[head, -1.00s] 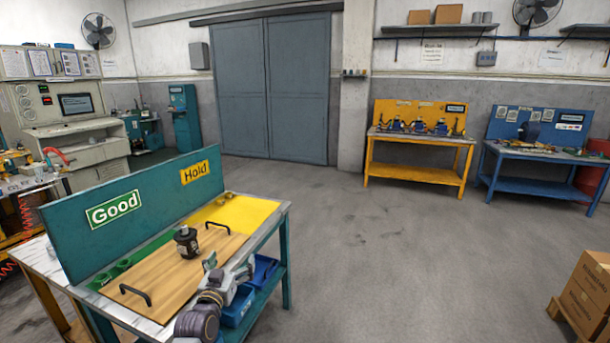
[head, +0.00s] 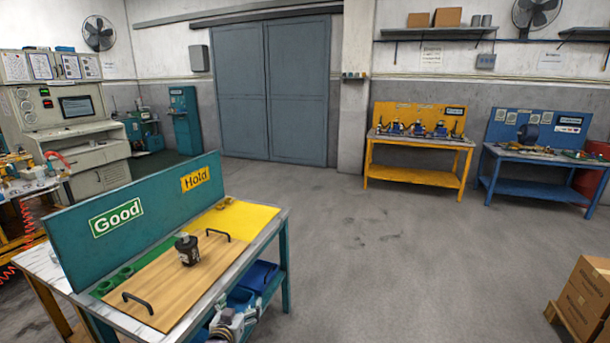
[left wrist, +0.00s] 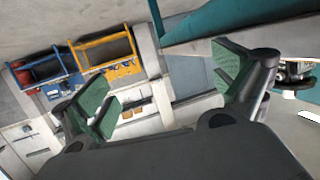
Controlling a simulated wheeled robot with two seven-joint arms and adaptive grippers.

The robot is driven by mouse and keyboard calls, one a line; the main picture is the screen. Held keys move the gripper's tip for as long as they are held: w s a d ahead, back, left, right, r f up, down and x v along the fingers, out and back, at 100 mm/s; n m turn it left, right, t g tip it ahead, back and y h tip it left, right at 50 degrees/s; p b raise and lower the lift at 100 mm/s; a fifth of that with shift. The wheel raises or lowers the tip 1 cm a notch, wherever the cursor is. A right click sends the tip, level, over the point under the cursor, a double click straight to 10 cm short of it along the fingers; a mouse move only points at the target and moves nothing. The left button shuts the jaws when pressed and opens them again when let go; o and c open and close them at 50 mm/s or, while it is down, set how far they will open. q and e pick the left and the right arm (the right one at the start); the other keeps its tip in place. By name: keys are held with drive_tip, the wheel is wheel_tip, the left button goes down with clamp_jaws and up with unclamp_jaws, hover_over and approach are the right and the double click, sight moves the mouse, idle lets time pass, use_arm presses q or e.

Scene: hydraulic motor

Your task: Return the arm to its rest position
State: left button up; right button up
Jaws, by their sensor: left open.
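The black hydraulic motor (head: 188,251) stands upright on the wooden board (head: 160,288), between two black handles, on the teal bench. My left gripper (head: 226,318) is low at the bottom of the head view, beside the bench's front edge and clear of the motor. In the left wrist view my left gripper (left wrist: 168,92) has its green-padded fingers spread wide with nothing between them. My right gripper is in neither view.
The teal bench's Good and Hold panel (head: 140,210) stands behind the board. Blue bins (head: 258,274) sit on the shelf below, close to my left arm. Stacked cardboard boxes (head: 585,297) stand at the right. The floor (head: 390,260) between is clear.

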use_arm(q)
drive_tip(key=s+f+g+p, duration=0.7)
drive_tip(key=s+f+p, duration=0.3)
drive_tip(key=s+f, duration=1.5)
drive_tip(key=s+a+f+g+p, duration=0.2)
drive_tip(key=s+f, duration=0.1)
drive_tip(key=s, duration=0.8)
drive_tip(key=s+a+f+g+y+p, duration=0.1)
drive_tip(key=s+f+g+p, duration=0.1)
drive_tip(key=s, duration=1)
drive_tip(key=s+a+f+m+g+p, duration=0.1)
drive_tip(key=s+a+f+g+p, duration=0.1)
drive_tip(key=s, duration=1)
wheel_tip(320, 180, down, 4)
drive_tip(key=shift+s+a+r+g+y+p, duration=0.15)
drive_tip(key=shift+a+r+g+y+p, duration=0.15)
drive_tip(key=shift+g+p, duration=0.55)
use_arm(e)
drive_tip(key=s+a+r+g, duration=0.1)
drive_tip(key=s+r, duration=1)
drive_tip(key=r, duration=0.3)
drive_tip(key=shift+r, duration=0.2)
use_arm(q)
drive_tip(key=shift+t, duration=0.25)
